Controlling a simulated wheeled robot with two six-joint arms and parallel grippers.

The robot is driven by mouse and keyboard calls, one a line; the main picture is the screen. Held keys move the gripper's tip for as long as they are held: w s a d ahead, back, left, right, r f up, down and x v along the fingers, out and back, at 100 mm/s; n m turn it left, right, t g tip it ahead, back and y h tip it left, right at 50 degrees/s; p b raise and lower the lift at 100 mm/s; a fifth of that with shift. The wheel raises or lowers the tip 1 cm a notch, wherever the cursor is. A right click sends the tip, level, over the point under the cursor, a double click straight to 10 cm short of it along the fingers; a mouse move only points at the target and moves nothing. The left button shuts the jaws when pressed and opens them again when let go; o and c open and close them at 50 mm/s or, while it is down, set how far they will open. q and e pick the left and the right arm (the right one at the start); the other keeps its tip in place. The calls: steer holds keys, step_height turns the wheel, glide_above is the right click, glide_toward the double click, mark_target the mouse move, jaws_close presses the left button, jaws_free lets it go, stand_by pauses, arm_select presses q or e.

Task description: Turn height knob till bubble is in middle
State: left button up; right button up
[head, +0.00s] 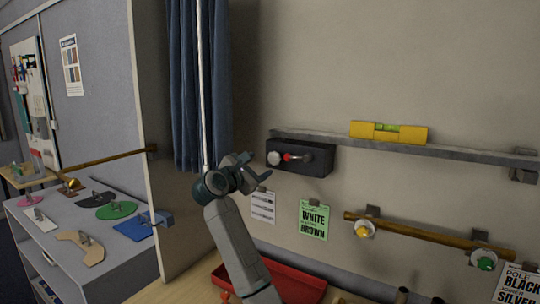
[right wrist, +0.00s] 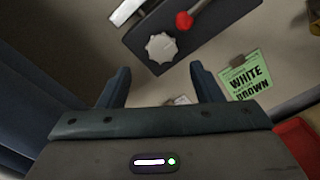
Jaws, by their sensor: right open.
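A pale fluted knob (head: 273,158) sits on the left of a dark box (head: 318,163) under a grey wall bar; the knob shows clearly in the right wrist view (right wrist: 161,47). A lever with a red ball (head: 288,157) is just right of it. A yellow spirit level (head: 361,130) with a green vial (head: 386,128) lies on the bar; its bubble is too small to place. My right gripper (head: 258,168) is open and empty, just below and in front of the knob; its fingers also show in the right wrist view (right wrist: 162,78), apart from the knob.
A blue curtain (head: 188,90) hangs close left of my right arm. Below are a green paper sign (head: 314,221), a red tray (head: 302,285) and a wooden pole (head: 440,235) on wall brackets. A grey partition and bench stand at left.

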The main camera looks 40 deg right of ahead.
mark_target(273, 160)
steer(key=p+x, duration=0.2)
steer(key=x, duration=0.5)
steer(key=shift+d+f+p, duration=0.1)
steer(key=shift+f+p, duration=0.1)
steer(key=shift+p, duration=0.2)
steer(key=shift+d+f, duration=0.1)
steer(key=c, duration=1)
